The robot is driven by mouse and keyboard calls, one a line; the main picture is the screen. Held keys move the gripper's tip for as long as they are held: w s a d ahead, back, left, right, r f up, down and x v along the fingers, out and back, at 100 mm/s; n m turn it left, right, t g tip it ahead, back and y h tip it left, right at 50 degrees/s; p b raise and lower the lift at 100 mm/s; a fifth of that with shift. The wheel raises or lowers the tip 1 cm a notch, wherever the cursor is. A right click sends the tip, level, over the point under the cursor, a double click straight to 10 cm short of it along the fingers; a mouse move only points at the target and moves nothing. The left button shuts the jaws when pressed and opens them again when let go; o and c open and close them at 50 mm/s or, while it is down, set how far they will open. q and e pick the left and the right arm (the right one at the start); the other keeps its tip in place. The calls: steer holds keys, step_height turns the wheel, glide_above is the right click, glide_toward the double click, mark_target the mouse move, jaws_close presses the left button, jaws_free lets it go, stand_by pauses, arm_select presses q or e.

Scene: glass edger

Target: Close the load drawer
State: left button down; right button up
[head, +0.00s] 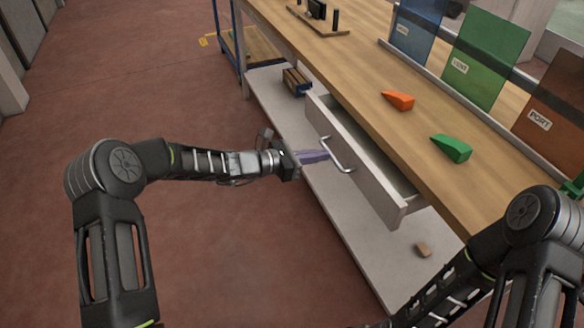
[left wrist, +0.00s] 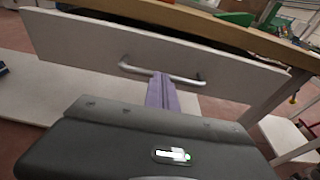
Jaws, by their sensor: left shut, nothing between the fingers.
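The load drawer (head: 360,178) is a light grey drawer under the wooden workbench top, and it stands pulled out. Its front carries a curved metal handle (head: 336,154). My left gripper (head: 326,155), with purple fingers, is shut and empty, with its tips close to the handle. In the left wrist view the drawer front (left wrist: 90,45) spans the upper part, and the shut fingers (left wrist: 161,78) reach up to the handle (left wrist: 150,73). I cannot tell whether they touch it. My right arm shows at the lower right, but its gripper is outside the view.
An orange wedge (head: 398,100) and a green wedge (head: 452,148) lie on the benchtop (head: 350,75). Coloured panels stand in a rack behind, including a green one (head: 487,60). A lower shelf (head: 362,238) holds a small wooden block (head: 423,250). The red floor at left is clear.

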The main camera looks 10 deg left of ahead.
mark_target(342, 147)
arm_select(q)
steer(key=x, duration=0.2)
steer(key=r+x, duration=0.1)
steer(key=x, duration=0.2)
steer(key=b+x, duration=0.1)
steer(key=x, duration=0.1)
steer(key=shift+w+d+r, duration=0.2)
steer(key=shift+d, duration=0.3)
steer(key=shift+w+r, duration=0.1)
steer(key=shift+r, duration=0.1)
arm_select(e)
steer(key=shift+s+a+f, duration=0.1)
steer(key=shift+f, duration=0.8)
arm_select(q)
steer(key=shift+r, duration=0.1)
